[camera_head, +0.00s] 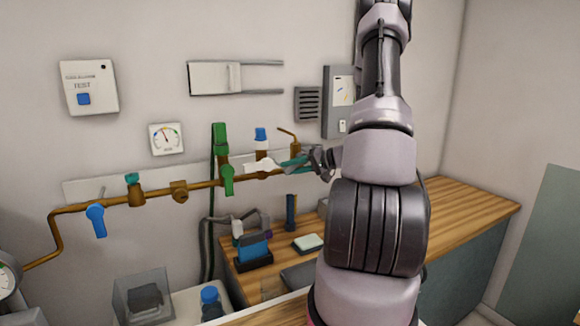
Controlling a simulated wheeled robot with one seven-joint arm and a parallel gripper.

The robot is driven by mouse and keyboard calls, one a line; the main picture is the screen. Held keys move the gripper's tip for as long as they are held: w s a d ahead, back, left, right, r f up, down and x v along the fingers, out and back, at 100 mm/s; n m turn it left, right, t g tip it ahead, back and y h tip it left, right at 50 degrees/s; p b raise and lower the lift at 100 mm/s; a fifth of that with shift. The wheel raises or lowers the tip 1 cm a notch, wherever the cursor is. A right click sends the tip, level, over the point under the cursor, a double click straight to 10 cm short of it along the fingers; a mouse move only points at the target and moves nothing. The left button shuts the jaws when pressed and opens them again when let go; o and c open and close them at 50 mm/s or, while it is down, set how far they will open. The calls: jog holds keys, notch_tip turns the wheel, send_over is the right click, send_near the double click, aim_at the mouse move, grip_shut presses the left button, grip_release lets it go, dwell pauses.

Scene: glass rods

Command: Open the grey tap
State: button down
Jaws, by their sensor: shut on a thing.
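The grey tap shows as a pale lever (257,168) at the right part of the brown pipe (205,185) on the wall. It points left and lies close to level. My gripper (283,165), with teal fingers, reaches in from the right and is shut on the right end of the pale lever. The fingers and wrist hide that end and part of the pipe behind it.
A green tap (227,181) sits on the pipe just left of the pale lever. A blue-capped fitting (261,138) stands above it, and a blue tap (96,220) hangs at the left. A wooden bench (465,207) lies below, with small items on it.

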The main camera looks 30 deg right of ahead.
jog(key=c, duration=0.6)
grip_release()
jog(key=shift+s+d, duration=0.1)
jog(key=v, duration=1)
jog(key=shift+s+d+r, duration=0.1)
jog(key=shift+s+d, duration=0.1)
jog(key=shift+s, duration=0.05)
